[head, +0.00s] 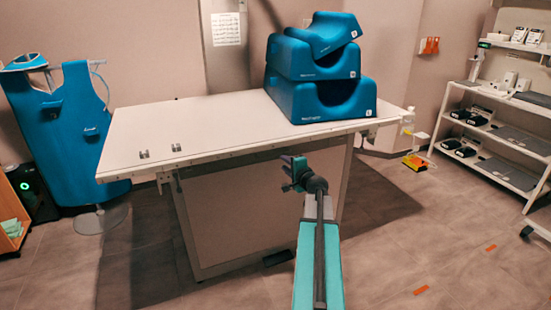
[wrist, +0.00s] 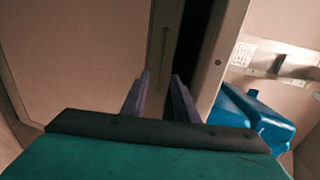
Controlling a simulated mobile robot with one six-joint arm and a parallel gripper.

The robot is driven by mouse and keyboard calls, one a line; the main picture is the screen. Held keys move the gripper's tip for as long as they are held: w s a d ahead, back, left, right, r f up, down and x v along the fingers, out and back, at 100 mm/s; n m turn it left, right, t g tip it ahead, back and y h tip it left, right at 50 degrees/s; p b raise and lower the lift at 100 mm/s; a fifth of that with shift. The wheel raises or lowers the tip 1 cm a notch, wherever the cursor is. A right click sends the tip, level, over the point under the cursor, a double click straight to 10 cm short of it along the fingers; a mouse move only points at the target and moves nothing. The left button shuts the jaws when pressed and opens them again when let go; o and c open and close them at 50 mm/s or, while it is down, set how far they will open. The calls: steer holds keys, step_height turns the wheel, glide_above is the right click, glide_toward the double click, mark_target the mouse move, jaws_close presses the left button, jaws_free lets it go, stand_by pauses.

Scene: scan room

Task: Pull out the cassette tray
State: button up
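No cassette tray stands out clearly in the head view; the side under the table top (head: 225,158) is partly behind my arm. In the wrist view, a narrow brown front (wrist: 172,25) with a thin upright line, perhaps a handle or slot, lies beside a dark gap along the table's edge. I cannot tell for sure that it is the tray. My gripper (head: 289,173) is close to the table's near long side, just below the top's edge. In the wrist view my gripper (wrist: 160,80) has its two fingers apart, with nothing visible between them.
Blue foam supports (head: 315,65) are stacked on the table's right end. A blue apron (head: 75,125) hangs at the left. A white shelf rack (head: 500,115) stands at the right. The floor (head: 400,235) to the right of my arm is mostly clear.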

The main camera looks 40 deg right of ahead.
mark_target(273, 155)
steer(key=shift+x, duration=5.35)
jaws_close()
steer(key=shift+a+r, duration=0.1)
steer(key=shift+a, duration=0.05)
